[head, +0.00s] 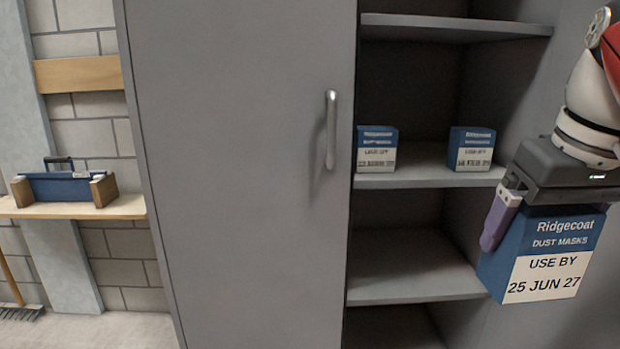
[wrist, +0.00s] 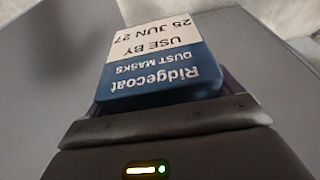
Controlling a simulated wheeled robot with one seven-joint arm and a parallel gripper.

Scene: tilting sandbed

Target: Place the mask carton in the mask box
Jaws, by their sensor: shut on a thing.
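My gripper (head: 545,210) is at the right of the head view, shut on a blue and white carton (head: 547,256). The carton reads "Ridgecoat dust masks, use by 25 JUN 27" and hangs upright below the gripper, in front of the cabinet's right side. In the wrist view the carton (wrist: 160,60) shows upside down between the fingers. Two similar smaller-looking cartons stand on the cabinet's middle shelf, one at the left (head: 377,149) and one at the right (head: 472,149); their dates are too small to read surely. I cannot make out a mask box in either view.
A grey cabinet door (head: 240,170) with a metal handle (head: 331,130) covers the left half. The lower shelf (head: 415,275) is bare.

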